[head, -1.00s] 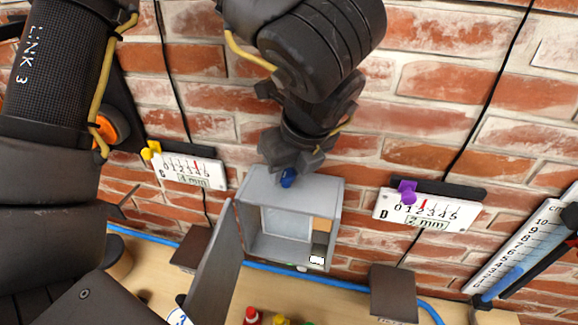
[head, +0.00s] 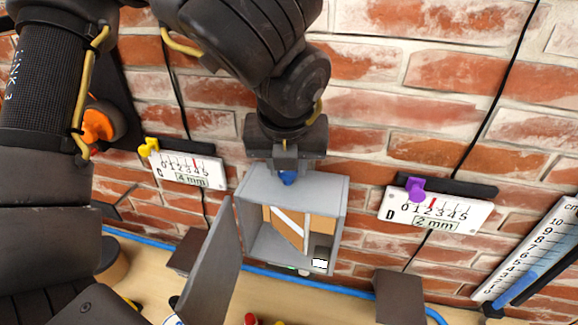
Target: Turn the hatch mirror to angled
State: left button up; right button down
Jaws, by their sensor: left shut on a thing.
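A grey wall box (head: 330,192) stands in the middle with its door (head: 212,262) swung open to the left. Inside it the hatch mirror (head: 289,232) stands turned at an angle, with a white diagonal band and tan areas showing in or beside it. My right gripper is not in view.
Gauge C (head: 187,170) with a yellow slider is on the brick wall at left, and gauge D (head: 436,209) with a purple slider at right. A blue tube (head: 354,287) runs below the box. A cm scale (head: 530,255) stands at far right.

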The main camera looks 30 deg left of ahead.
pick_arm(q)
jog(key=shift+m, duration=0.6)
jog(key=shift+h, duration=0.3)
jog(key=o, duration=1)
jog(key=shift+c, duration=0.2)
jog(key=b+v, duration=0.1)
jog(key=v, duration=0.9)
jog(key=shift+s+r+b, duration=0.15)
jog(key=shift+r+b, duration=0.2)
